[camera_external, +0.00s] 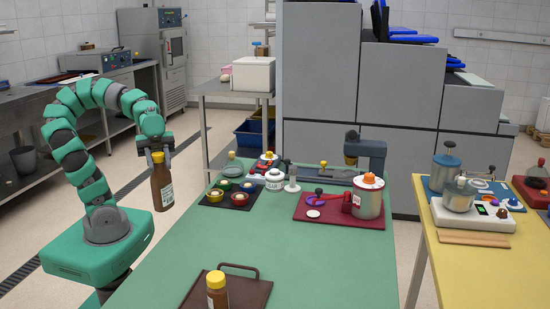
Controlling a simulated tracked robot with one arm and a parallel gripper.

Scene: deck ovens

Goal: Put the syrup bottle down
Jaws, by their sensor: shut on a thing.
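My gripper (157,150) is shut on a brown syrup bottle (162,187) with a yellow cap and a pale label. It holds the bottle upright near its top, in the air by the left edge of the green table (285,260). A second brown bottle (217,292) with a yellow cap stands at the front on a dark brown tray (255,291) with a handle; the frame's bottom edge cuts both off. Which of the two bottles the task means cannot be told from the picture alone.
A dark tray with small bowls (231,205), a white jar (274,180) and a red tray (315,218) with an orange-lidded canister (368,196) occupy the far part of the green table. Its middle is clear. A yellow table (468,270) stands at the right.

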